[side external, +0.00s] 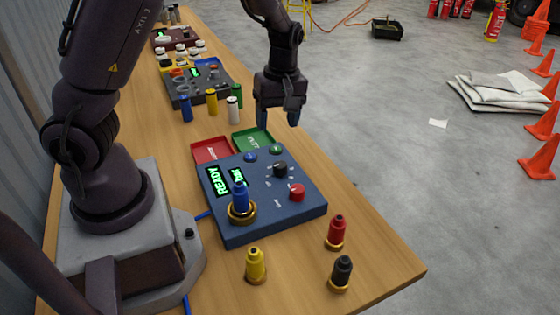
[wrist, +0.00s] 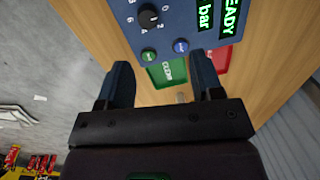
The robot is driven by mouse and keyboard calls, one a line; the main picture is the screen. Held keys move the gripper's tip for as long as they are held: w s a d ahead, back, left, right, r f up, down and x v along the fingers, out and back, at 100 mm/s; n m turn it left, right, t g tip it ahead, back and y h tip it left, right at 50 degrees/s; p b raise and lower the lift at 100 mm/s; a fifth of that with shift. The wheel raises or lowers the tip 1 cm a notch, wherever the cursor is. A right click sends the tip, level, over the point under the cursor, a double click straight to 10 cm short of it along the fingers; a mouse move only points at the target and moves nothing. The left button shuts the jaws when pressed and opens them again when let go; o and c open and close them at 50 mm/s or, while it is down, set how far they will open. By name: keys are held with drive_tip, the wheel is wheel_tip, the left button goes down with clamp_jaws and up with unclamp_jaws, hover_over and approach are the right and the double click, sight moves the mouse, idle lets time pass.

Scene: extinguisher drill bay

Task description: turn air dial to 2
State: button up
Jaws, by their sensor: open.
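The air dial is a black knob (side external: 280,168) on the sloped top of the blue console (side external: 262,222). In the wrist view the dial (wrist: 149,17) is near the top edge, with the numbers 0, 2, 4, 6 and 8 around it. I cannot tell surely which number its pointer meets. My gripper (side external: 279,117) hangs open and empty above and behind the console, beyond the dial and apart from it. In the wrist view my open fingers (wrist: 162,75) sit either side of the green tray, below the dial. A green display reads READY (wrist: 232,15); another shows "bar", its number cut off.
A blue bottle (side external: 239,197) stands in a ring on the console, near a red knob (side external: 297,192). Red (side external: 211,150) and green (side external: 253,140) trays lie behind. Yellow (side external: 255,265), red (side external: 336,231) and black (side external: 341,272) bottles stand in front. Another console (side external: 197,88) stands farther back.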

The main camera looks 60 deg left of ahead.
sight(280, 163)
drive_tip(key=f+n, duration=0.1)
drive_tip(key=f, duration=0.3)
drive_tip(key=f+n, duration=0.1)
drive_tip(key=f, duration=0.3)
drive_tip(key=f+n, duration=0.1)
drive_tip(key=f, duration=0.3)
drive_tip(key=shift+w+a+f+t, duration=0.1)
drive_tip(key=shift+w+f+t, duration=0.05)
drive_tip(key=shift+w+t, duration=0.2)
drive_tip(key=c, duration=0.9)
